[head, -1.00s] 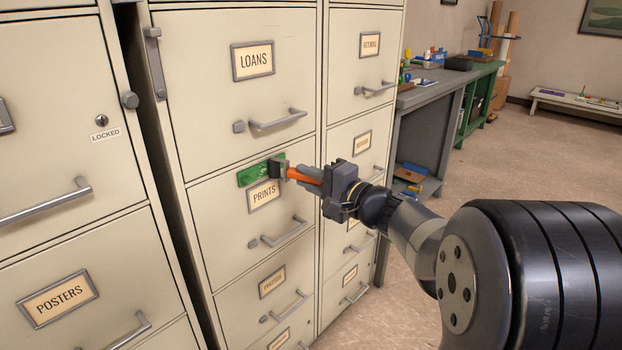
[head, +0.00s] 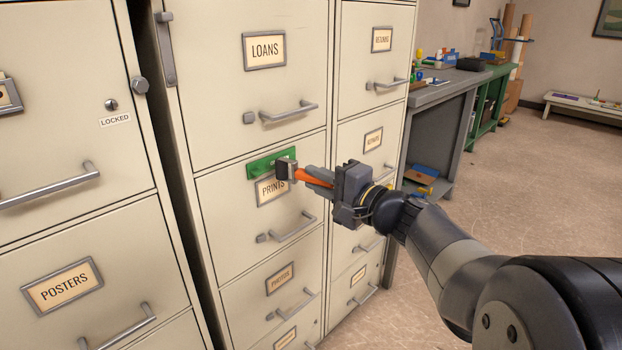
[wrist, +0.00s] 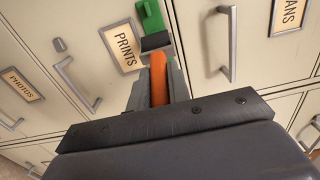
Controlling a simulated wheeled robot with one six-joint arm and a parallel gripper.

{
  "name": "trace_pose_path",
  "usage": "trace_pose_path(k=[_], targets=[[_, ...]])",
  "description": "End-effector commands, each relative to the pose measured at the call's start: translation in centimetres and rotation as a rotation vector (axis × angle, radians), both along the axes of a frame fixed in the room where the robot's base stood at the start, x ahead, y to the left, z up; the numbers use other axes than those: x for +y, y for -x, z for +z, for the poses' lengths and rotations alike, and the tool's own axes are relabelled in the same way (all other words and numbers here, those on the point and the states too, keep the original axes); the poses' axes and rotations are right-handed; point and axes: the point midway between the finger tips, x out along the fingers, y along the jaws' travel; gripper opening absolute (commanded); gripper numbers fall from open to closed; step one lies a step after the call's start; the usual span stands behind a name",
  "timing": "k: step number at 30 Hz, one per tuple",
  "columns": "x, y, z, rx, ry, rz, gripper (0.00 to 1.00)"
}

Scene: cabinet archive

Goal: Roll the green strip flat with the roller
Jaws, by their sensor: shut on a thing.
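The green strip (head: 264,164) lies across the top of the PRINTS drawer front, just above its label. It also shows in the wrist view (wrist: 152,16), partly hidden behind the roller. The roller has an orange handle (head: 314,178) and a dark grey head (head: 286,169). My gripper (head: 322,177) is shut on the orange handle, which shows between the fingers in the wrist view (wrist: 158,80). The roller head is over the right part of the strip and appears to be against it; exact contact is hard to tell. Whether the strip is flat under the head is hidden.
The PRINTS drawer handle (head: 294,228) sticks out below the strip, and the LOANS handle (head: 288,112) above. A locked cabinet (head: 60,220) stands at the left. A grey workbench (head: 440,95) stands behind on the right, with open floor beside it.

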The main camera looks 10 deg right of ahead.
Motion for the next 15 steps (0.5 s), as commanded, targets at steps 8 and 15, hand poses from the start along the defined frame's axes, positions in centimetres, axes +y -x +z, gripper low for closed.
trace_pose_path(k=[8, 15], targets=[[-1.8, 2.3, -0.1, -0.002, 0.001, -0.004, 0.0], [-3.2, 4.2, 0.0, -0.002, 0.001, -0.004, 0.0]])
